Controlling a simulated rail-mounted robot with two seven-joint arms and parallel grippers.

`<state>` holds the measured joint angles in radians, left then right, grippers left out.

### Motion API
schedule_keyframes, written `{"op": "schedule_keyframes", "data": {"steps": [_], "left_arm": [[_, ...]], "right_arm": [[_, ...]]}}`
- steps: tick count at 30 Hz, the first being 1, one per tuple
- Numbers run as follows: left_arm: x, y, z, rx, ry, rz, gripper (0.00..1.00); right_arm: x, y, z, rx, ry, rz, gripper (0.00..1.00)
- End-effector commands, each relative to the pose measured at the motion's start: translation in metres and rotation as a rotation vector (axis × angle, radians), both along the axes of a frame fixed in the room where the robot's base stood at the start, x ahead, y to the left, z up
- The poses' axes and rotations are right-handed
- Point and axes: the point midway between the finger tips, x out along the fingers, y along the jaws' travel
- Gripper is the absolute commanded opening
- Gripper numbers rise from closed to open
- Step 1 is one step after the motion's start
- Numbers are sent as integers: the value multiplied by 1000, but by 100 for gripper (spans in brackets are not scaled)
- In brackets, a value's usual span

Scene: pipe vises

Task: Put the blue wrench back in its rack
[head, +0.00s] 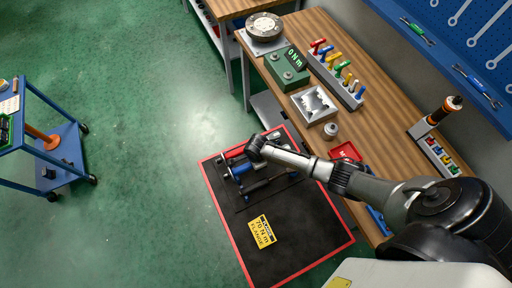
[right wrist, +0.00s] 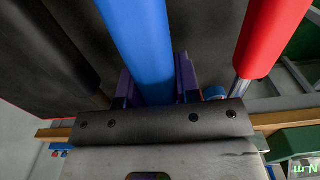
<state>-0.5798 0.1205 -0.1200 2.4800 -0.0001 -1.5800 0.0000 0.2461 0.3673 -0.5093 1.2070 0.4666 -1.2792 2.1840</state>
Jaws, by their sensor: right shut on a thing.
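The blue wrench's handle (right wrist: 140,40) runs between the fingers of my right gripper (right wrist: 158,85) in the right wrist view, and the gripper is shut on it. In the head view my right gripper (head: 252,155) is above the far part of a black mat, with the blue handle (head: 241,169) beside it. In the right wrist view a red handle (right wrist: 268,40) is to the right and a black handle (right wrist: 50,45) to the left, both apart from the fingers. The wrench's head is hidden, and I cannot tell whether it touches its rack. My left gripper is not in view.
The red-edged black mat (head: 290,235) carries a yellow card (head: 262,231). The wooden bench (head: 375,95) holds a green meter (head: 288,68), a rack of coloured tools (head: 340,80) and a grey vise block (head: 314,104). A blue cart (head: 62,160) stands left. The green floor between is clear.

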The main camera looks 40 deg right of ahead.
Motion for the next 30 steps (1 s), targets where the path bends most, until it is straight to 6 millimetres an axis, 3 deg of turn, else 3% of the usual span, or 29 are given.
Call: {"op": "schedule_keyframes", "data": {"steps": [30], "left_arm": [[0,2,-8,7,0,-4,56]], "right_arm": [[1,0,-12,1,-1,0,0]]}}
